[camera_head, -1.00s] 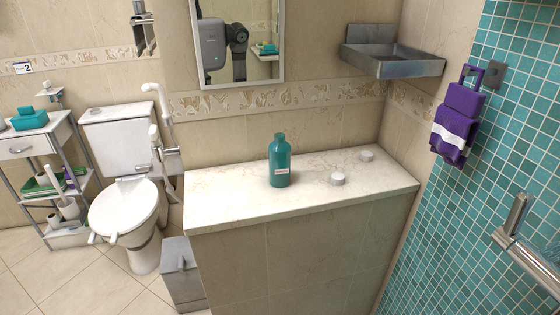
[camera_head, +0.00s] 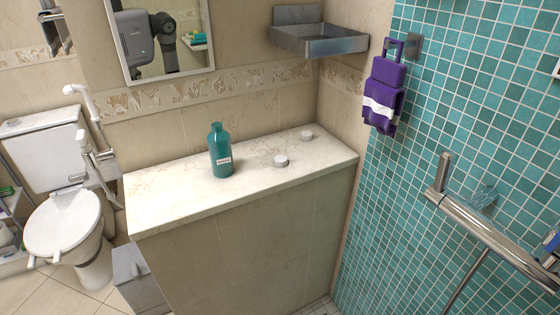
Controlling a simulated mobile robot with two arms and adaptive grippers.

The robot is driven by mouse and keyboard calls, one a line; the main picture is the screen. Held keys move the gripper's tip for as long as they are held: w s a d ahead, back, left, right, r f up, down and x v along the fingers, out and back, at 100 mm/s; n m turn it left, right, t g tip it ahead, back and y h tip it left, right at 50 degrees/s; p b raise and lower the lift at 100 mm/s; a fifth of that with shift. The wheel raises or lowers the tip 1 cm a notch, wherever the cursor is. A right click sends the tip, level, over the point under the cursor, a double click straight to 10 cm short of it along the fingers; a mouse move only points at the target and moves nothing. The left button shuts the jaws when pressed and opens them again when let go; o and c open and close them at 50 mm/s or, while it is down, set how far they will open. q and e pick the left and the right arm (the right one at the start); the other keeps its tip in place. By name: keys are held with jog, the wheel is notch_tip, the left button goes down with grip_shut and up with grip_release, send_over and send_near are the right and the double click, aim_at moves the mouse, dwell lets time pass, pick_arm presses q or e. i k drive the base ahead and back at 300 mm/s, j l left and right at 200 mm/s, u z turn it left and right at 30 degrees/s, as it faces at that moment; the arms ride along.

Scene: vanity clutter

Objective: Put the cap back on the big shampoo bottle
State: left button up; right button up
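A teal shampoo bottle (camera_head: 220,152) with a small white label stands upright on the pale stone counter (camera_head: 170,193). No cap shows on its neck. A round whitish cap (camera_head: 281,161) lies on the counter just right of the bottle. A second, smaller-looking whitish cap (camera_head: 307,136) lies farther back and to the right. The two caps are apart from each other and from the bottle. Neither of my grippers is in view.
A metal wall shelf (camera_head: 320,42) hangs above the counter's right end, beside a mirror (camera_head: 160,38). A toilet (camera_head: 62,220) and grey bin (camera_head: 138,278) stand left. The counter's left part is clear.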

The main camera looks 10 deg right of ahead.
aim_at(219, 141)
jog(key=i+j, duration=0.15)
jog(key=j, duration=0.3)
jog(key=i+j+z, duration=0.15)
jog(key=j, duration=0.3)
jog(key=i+j, duration=0.1)
jog(key=j, duration=0.35)
jog(key=i+j+z, duration=0.1)
jog(key=j, duration=0.35)
